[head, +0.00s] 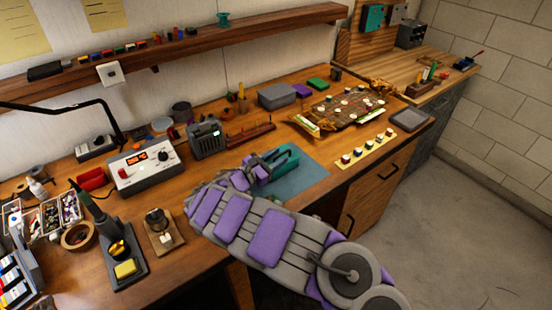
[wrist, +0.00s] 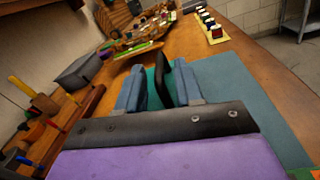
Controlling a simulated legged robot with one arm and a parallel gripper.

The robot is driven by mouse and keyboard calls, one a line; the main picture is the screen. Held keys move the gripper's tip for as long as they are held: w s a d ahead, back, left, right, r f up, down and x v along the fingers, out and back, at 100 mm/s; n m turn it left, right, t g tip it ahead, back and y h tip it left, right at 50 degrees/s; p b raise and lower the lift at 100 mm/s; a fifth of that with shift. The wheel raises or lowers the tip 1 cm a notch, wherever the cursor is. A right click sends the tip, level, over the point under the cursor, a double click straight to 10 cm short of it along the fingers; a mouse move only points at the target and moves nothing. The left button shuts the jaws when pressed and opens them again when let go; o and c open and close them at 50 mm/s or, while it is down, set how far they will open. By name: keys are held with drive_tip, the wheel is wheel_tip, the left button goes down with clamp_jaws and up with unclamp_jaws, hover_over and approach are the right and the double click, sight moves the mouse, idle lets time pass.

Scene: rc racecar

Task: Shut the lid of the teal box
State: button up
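The teal box (head: 287,161) stands on a blue-green mat (head: 302,178) near the middle of the bench in the head view. My gripper (head: 262,165) is at the box's left side and overlaps it in the picture, so I cannot tell whether they touch. In the wrist view my gripper (wrist: 158,92) has its blue-grey fingers apart, with a dark upright piece near the right finger. A strip of teal (wrist: 151,76) shows just beyond the fingers. My arm and gripper hide much of the box, and the lid's angle is not clear.
A grey-green device (head: 205,138) and a rack of tools (head: 250,133) stand behind the gripper. A grey box (head: 277,96) is farther back. A strip with several knobs (head: 367,148) lies to the right. The mat's right part is clear.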

drive_tip(key=p+v, duration=0.2)
drive_tip(key=v, duration=1)
drive_tip(key=shift+p, duration=0.35)
